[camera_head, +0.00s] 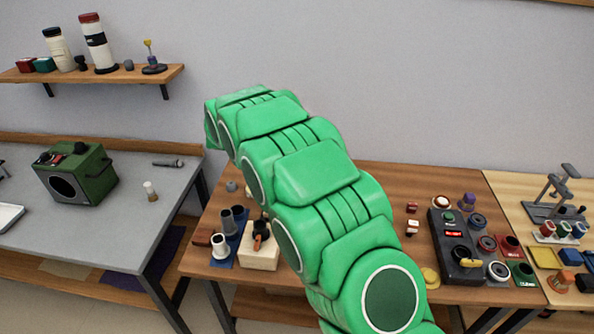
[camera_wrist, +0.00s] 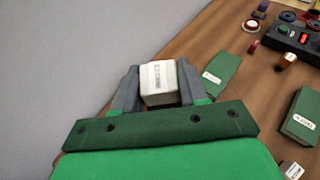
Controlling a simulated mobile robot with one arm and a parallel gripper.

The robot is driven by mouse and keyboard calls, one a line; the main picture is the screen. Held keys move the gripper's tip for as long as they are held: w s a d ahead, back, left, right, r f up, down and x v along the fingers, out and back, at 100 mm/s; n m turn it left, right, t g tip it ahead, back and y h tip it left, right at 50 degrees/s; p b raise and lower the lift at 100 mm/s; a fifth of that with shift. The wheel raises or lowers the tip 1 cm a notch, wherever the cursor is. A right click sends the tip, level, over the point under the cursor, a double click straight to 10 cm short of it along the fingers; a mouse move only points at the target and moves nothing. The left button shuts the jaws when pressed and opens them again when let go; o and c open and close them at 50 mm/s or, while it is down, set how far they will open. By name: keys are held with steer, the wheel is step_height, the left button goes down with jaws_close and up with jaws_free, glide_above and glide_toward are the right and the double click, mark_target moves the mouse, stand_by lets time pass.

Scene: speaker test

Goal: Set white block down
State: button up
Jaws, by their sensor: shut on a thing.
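A white block (camera_wrist: 158,85) with a printed label on its face sits between the fingers of my gripper (camera_wrist: 157,78) in the wrist view. The gripper is shut on it, with one grey finger on each side. Behind the block lie the grey wall and the brown wooden table (camera_wrist: 190,45); I cannot tell the height of the block above the table. In the head view my green arm hides the gripper and the block.
In the wrist view, a green labelled pad (camera_wrist: 222,73) and a green labelled box-like thing (camera_wrist: 303,115) lie right of the gripper. In the head view, a black control box (camera_head: 455,245) stands right of my arm, and a cream holder (camera_head: 260,254) stands left.

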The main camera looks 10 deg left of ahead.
step_height(320, 180, down, 9)
steer(key=shift+w+a+f, duration=0.65)
steer(key=shift+w+f, duration=1)
steer(key=shift+w, duration=0.55)
steer(key=shift+w+a+f, duration=0.65)
steer(key=shift+w+f, duration=1)
steer(key=shift+w, duration=0.5)
steer(key=shift+w+a+f, duration=0.65)
steer(key=shift+w+f, duration=1)
steer(key=shift+w, duration=0.55)
steer(key=shift+f, duration=0.1)
steer(key=shift+w+f, duration=0.15)
steer(key=shift+f, duration=1.5)
steer(key=shift+f, duration=0.2)
steer(key=o, duration=1.1)
steer(key=shift+c, duration=0.2)
